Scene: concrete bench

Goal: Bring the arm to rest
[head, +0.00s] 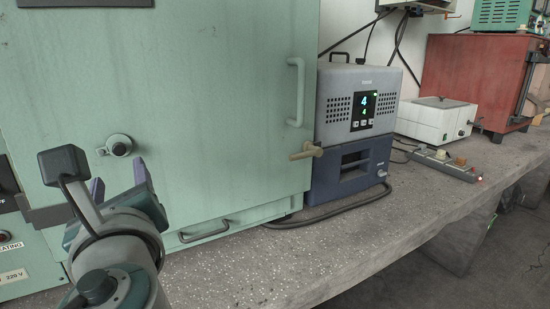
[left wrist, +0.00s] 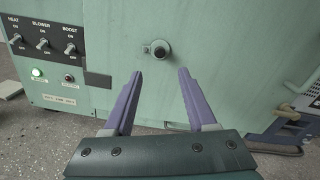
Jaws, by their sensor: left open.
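My left gripper (head: 120,180) is at the lower left of the head view, in front of a large green cabinet (head: 220,110). In the left wrist view its two purple fingers (left wrist: 160,95) are spread apart with nothing between them. They point at the cabinet front (left wrist: 225,80). A round dark knob (left wrist: 160,50) on the cabinet shows beyond the gap between the fingertips; the same knob (head: 120,145) is just above the gripper in the head view. The gripper looks apart from the knob. My right gripper is in neither view.
The cabinet has a vertical handle (head: 296,92), a tan lever (head: 306,151) and a low drawer handle (head: 204,231). A grey-blue device (head: 356,120), white box (head: 437,120), power strip (head: 443,165) and red cabinet (head: 475,75) stand to the right. The speckled bench top (head: 330,240) is clear in front.

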